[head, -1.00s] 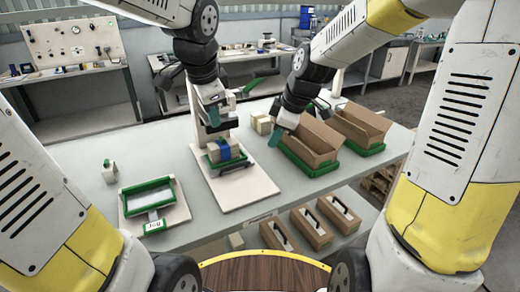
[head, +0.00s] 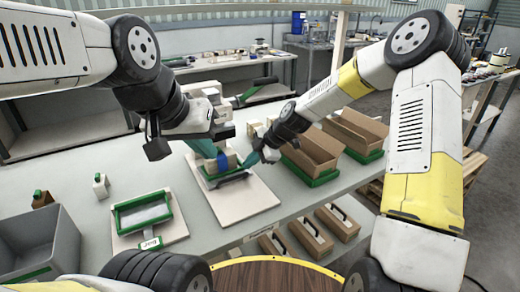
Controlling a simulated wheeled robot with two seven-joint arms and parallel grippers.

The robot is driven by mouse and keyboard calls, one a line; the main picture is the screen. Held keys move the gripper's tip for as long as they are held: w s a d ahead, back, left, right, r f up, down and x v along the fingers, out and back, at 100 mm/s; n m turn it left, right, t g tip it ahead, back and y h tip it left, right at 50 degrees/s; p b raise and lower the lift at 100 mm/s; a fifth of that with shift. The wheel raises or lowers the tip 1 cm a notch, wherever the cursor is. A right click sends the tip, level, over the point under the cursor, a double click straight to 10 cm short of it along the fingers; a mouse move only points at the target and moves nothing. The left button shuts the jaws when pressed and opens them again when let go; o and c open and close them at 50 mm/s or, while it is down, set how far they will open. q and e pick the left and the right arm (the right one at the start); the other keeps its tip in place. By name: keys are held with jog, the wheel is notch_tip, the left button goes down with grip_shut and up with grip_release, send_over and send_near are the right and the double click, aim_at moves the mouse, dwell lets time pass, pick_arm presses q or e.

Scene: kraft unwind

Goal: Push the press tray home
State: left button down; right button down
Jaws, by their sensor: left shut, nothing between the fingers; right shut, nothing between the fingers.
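The press tray (head: 213,183) is a green-rimmed tray on the pale base board (head: 247,203) of the press. It holds a tan block with a blue band (head: 222,161). The white press body (head: 212,100) stands behind it, with a green lever (head: 258,88) reaching right. My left gripper (head: 207,149) is shut and empty, its teal fingers just behind the block; I cannot tell whether they touch. My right gripper (head: 262,153) is shut and empty beside the tray's right end; contact is unclear. My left wrist hides part of the press.
A green-framed tray (head: 173,206) stands on a board to the left, near a small white block (head: 100,186). A grey bin (head: 66,232) is at lower left. Long cardboard boxes (head: 313,147) in green trays stand close right of my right gripper.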

aim_at(239, 167)
jog(key=shift+x, duration=1.55)
jog(key=w+a, duration=0.2)
jog(key=w, duration=0.2)
jog(key=shift+w+a, duration=0.1)
jog(key=shift+a, duration=0.3)
jog(key=shift+w+r, duration=0.1)
jog(key=shift+r, duration=0.1)
